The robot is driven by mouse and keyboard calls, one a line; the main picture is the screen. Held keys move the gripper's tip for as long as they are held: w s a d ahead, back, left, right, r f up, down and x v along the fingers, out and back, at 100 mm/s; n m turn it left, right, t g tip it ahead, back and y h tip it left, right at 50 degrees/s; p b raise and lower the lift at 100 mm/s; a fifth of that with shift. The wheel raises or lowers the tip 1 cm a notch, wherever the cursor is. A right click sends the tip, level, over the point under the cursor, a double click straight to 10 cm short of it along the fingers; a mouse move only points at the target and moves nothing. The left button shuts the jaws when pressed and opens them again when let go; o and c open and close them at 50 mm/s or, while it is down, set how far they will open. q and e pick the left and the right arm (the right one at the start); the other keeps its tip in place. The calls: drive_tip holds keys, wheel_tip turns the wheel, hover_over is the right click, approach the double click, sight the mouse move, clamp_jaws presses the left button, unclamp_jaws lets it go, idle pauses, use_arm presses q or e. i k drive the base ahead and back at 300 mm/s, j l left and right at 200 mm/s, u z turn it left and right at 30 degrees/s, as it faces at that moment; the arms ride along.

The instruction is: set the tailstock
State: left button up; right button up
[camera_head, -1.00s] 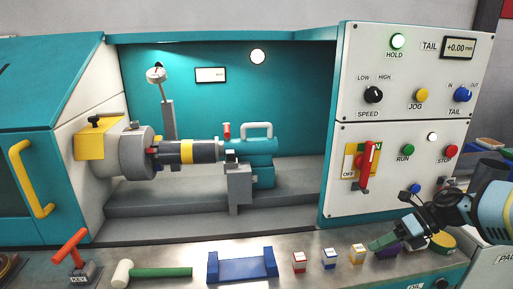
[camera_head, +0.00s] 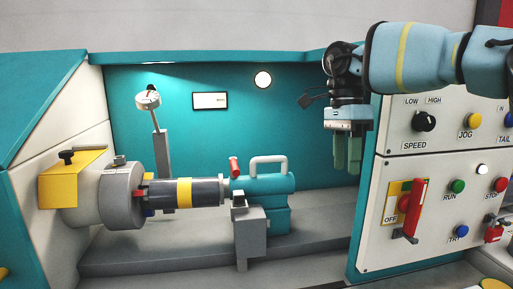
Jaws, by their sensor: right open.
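The teal tailstock (camera_head: 262,184) stands on the lathe bed, with a light grey handle (camera_head: 269,160) on top and a small red lever (camera_head: 234,166) at its left end. A dark cylinder with a yellow band (camera_head: 205,192) lies level between the grey chuck (camera_head: 120,195) and the tailstock. Whether the tailstock's tip touches the cylinder cannot be told. My right gripper (camera_head: 347,155) points down with its green fingers open and empty, to the right of the tailstock and apart from it. My left gripper is out of view.
The control panel (camera_head: 450,160) stands at the right, with knobs, buttons and a red switch lever (camera_head: 415,208). My right arm hides its upper part. A dial gauge on a post (camera_head: 148,99) stands behind the chuck. A grey block (camera_head: 250,235) stands before the tailstock.

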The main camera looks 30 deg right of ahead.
sight(271, 190)
drive_tip(key=i, duration=1)
